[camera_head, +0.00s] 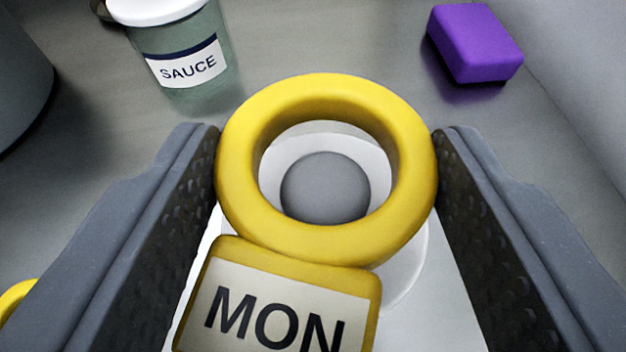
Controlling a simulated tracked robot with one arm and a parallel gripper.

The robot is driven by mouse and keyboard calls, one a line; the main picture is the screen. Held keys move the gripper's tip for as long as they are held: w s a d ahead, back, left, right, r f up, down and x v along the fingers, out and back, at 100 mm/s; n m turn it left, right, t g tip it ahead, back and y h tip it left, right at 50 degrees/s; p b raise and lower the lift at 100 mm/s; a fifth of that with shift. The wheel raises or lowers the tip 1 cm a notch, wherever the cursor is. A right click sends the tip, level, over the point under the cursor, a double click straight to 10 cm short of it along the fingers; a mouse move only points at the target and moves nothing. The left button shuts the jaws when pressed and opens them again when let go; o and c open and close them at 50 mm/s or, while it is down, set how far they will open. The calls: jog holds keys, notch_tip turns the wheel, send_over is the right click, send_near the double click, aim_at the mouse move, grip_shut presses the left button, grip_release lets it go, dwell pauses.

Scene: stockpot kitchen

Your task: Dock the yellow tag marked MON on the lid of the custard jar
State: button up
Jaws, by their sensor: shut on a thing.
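My gripper (327,140) is shut on the yellow tag (325,246), with one finger on each side of its ring. The tag's plate, marked MON (280,308), hangs toward the bottom of the picture and is partly cut off. Through the ring I see a grey round knob (325,188) on a white lid (407,275). The knob shows inside the ring's opening, a little low of its centre. I cannot tell whether the ring is above the knob or around it. The jar's body and label are hidden, so its name cannot be read.
A green jar marked SAUCE (188,62) with a white lid stands at upper left. A purple block (474,43) lies at upper right, near a pale wall (575,65). A dark rounded vessel (18,75) is at far left. Part of another yellow thing (14,297) shows at lower left.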

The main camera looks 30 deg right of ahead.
jog(key=shift+f+b, duration=0.8)
jog(key=shift+f, duration=0.15)
jog(key=shift+p, duration=1)
dwell(0.5)
jog(key=shift+f, duration=0.5)
dwell(0.5)
jog(key=o, duration=0.7)
jog(key=shift+s+a, duration=0.1)
jog(key=shift+s, duration=0.05)
jog(key=shift+p+v, duration=2.5)
jog(key=shift+v, duration=2.95)
jog(key=shift+r, duration=0.1)
